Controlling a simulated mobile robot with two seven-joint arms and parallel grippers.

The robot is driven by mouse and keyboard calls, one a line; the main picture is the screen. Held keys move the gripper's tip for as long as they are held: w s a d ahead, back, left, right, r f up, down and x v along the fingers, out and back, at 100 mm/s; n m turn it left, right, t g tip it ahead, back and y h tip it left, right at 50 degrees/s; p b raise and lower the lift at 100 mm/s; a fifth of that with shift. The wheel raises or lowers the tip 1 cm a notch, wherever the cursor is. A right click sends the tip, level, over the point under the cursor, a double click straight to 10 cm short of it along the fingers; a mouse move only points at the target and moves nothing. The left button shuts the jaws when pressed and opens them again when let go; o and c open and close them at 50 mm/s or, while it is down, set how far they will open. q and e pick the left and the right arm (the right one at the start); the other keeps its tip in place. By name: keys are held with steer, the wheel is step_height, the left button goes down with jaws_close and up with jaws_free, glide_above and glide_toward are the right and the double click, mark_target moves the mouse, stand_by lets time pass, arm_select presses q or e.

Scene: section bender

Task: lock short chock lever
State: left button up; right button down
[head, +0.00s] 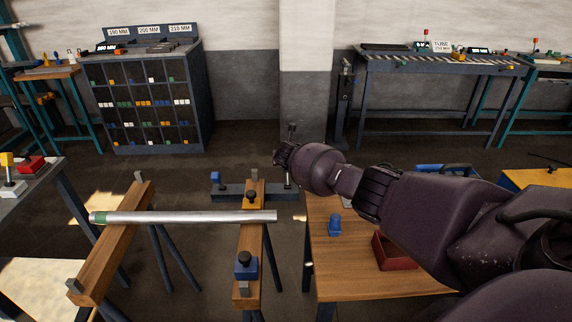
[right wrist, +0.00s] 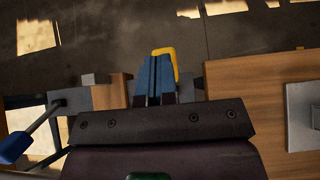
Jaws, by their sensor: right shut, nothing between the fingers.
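A metal tube (head: 185,217) with a green left end lies across two wooden trestle beams. On the right beam (head: 246,225), a yellow chock (head: 252,200) with a dark knob sits beyond the tube, and a blue chock (head: 245,268) with a black knob sits on the near side. I cannot tell which is the short chock, nor its lever's position. My right gripper (head: 286,152) is beyond the yellow chock, to its right. In the right wrist view its blue fingers (right wrist: 155,80) are shut and empty beside a yellow hooked piece (right wrist: 166,52). My left gripper is out of view.
A wooden table (head: 340,270) at right holds a blue piece (head: 335,226) and a red bin (head: 391,254). A dark bar (head: 228,190) lies behind the tube. The wrist view shows a blue-handled rod (right wrist: 30,135) at left. A shelf rack (head: 150,100) stands behind.

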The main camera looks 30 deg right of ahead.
steer(key=shift+w+d+f, duration=0.1)
steer(key=shift+w+f, duration=0.05)
steer(key=shift+w, duration=0.05)
steer(key=shift+w+d, duration=0.1)
steer(key=shift+w, duration=0.05)
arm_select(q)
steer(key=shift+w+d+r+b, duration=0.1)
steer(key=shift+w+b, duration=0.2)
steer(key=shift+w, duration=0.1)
arm_select(e)
steer(key=shift+r, duration=0.2)
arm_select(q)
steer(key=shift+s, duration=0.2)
arm_select(e)
steer(key=shift+r, duration=0.1)
